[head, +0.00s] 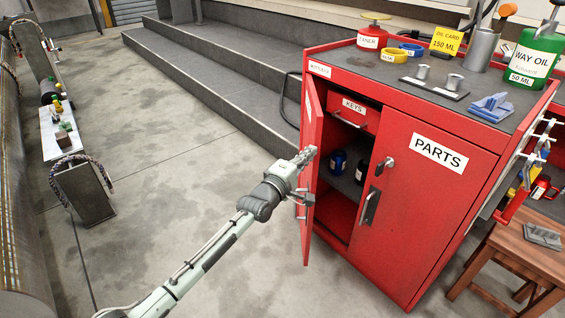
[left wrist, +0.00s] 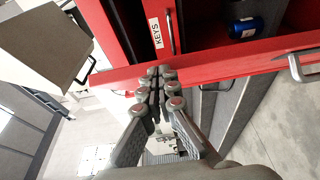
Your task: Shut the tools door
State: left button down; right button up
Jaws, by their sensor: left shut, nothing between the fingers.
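The red left door (head: 312,170) of the red cabinet stands open, swung outward and seen nearly edge-on; I take it for the tools door, though no such label shows. In the left wrist view the door (left wrist: 235,72) crosses as a red band with a metal handle (left wrist: 298,68) at the right. My left gripper (head: 308,156) is shut and empty, its fingertips close to the door's outer side. The left wrist view also shows the fingertips (left wrist: 160,80) at the door; I cannot tell if they touch. My right gripper is not in view.
The parts door (head: 415,200) is closed. Inside the opening are a keys drawer (head: 352,115) and a blue can (head: 338,162). Cans, tape and bottles stand on the cabinet top (head: 395,70). A wooden stool (head: 505,250) stands right. The floor left of the door is clear.

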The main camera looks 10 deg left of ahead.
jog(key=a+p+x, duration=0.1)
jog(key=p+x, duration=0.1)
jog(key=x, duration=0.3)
pick_arm(q)
jog(key=w+d+n+y+b, duration=0.1)
jog(key=w+d, duration=0.3)
jog(key=d, duration=0.4)
jog(key=w+d+n+t+y+b, duration=0.1)
jog(key=w+d+y, duration=0.3)
jog(key=d, duration=0.5)
jog(key=shift+w+n+b, duration=0.3)
jog(key=shift+w+n, duration=0.3)
jog(key=shift+w, duration=0.05)
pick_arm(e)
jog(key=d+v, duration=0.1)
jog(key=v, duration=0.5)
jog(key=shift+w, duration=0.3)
pick_arm(q)
jog(key=shift+f, duration=0.1)
